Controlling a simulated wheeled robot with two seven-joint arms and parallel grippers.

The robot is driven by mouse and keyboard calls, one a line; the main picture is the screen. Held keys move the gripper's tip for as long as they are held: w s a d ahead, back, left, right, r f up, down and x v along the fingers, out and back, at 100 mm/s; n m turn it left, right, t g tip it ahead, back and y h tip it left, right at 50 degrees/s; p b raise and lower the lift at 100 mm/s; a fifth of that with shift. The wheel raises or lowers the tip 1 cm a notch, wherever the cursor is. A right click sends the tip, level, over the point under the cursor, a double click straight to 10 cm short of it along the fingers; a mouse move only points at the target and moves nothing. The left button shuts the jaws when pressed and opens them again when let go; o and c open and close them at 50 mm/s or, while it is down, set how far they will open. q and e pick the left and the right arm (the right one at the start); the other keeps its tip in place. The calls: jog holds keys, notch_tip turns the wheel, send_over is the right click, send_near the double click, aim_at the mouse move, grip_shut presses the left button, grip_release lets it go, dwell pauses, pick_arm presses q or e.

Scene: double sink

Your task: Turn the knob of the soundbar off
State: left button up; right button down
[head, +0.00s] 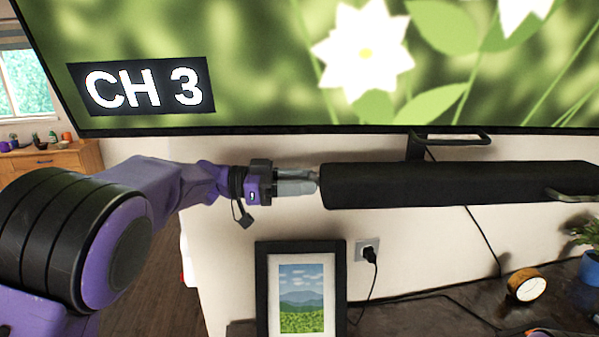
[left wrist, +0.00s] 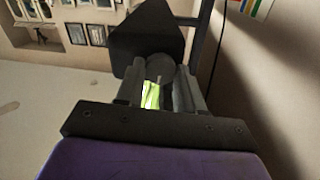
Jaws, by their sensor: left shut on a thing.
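The black soundbar (head: 455,183) is mounted on the wall below the television. Its left end also shows in the left wrist view (left wrist: 140,38). The round dark knob (left wrist: 160,66) sits on that end of the soundbar. My left gripper (head: 314,182) reaches in from the left at the soundbar's left end. In the left wrist view its two fingers (left wrist: 166,80) are closed around the knob from both sides. In the head view the fingers mostly hide the knob. My right gripper is not in view.
The television (head: 300,70) above shows flowers and "CH 3". Below are a framed picture (head: 302,295), a wall socket with a plug (head: 368,253), a round clock (head: 525,285) and a blue plant pot (head: 590,268) on a dark surface. The wall around the soundbar's left end is clear.

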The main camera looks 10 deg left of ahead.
pick_arm(q)
jog(key=shift+n+p, duration=0.5)
jog(key=shift+n, duration=0.2)
jog(key=o, duration=1)
jog(key=shift+o, duration=0.2)
jog(key=b+v, duration=0.5)
jog(key=v, duration=0.5)
jog(key=shift+a, duration=0.2)
